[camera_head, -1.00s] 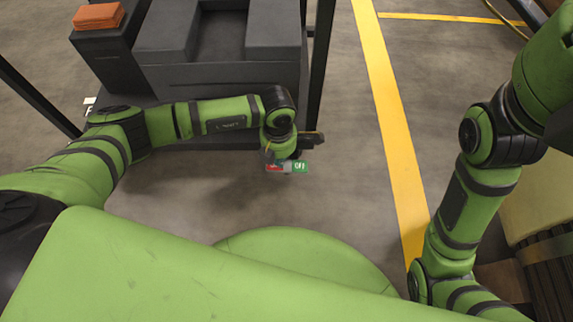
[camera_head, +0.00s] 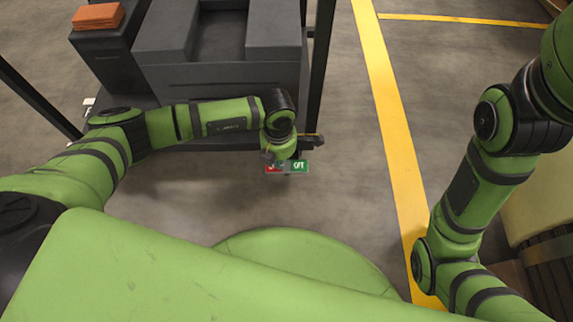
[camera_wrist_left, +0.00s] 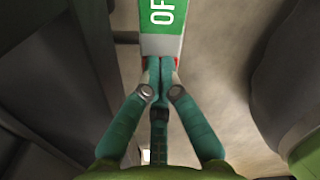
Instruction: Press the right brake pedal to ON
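A red and green label (camera_head: 300,167) shows low by the floor in the head view, just below my left gripper. In the left wrist view its green part (camera_wrist_left: 162,18) reads "OF", cut by the frame edge, and bits of red show beside the fingertips. My left gripper (camera_wrist_left: 160,66) has its teal fingertips together, over the label's red part; I cannot tell whether they touch it. The pedal under the label is mostly hidden by my wrist and gripper in the head view. My right arm is at the right; its gripper is out of view.
A dark grey stand (camera_head: 218,75) with upright black posts is behind my left arm. Orange blocks (camera_head: 99,15) lie on its left part. A yellow floor line (camera_head: 392,125) runs down the right. The floor between the stand and that line is clear.

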